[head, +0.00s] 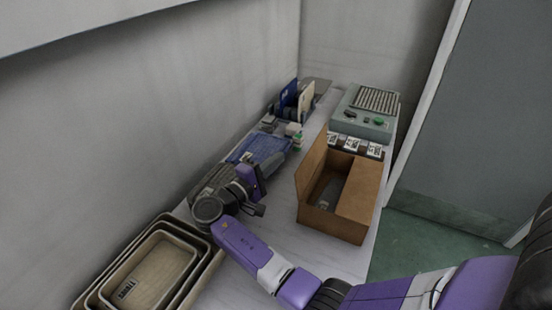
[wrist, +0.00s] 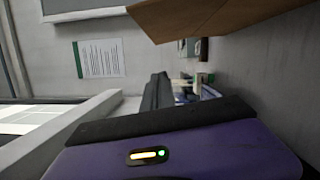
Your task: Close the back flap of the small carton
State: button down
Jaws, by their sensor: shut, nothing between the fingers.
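The small brown carton (head: 350,228) stands on the table in the head view, right of centre. A tall flap (head: 312,163) on its left side stands up, and the panel on its right side (head: 361,190) lies nearly flat over the top. A gap between them shows a small pale item inside, too dim to name. My gripper (head: 258,207) is shut and empty, left of the carton and apart from it.
Nested beige trays (head: 155,268) stand at the front left, close to my arm. A blue tray (head: 258,149), upright blue and beige panels (head: 297,98) and a grey-green device (head: 363,112) are farther back. Some bare tabletop (head: 290,238) lies between my gripper and the carton.

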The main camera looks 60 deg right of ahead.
aim_at(313, 159)
jog(key=s+d+r+p, duration=0.1)
jog(key=s+d+p, duration=0.2)
jog(key=s+d, duration=0.2)
jog(key=shift+d, duration=1)
jog(key=shift+s, duration=0.15)
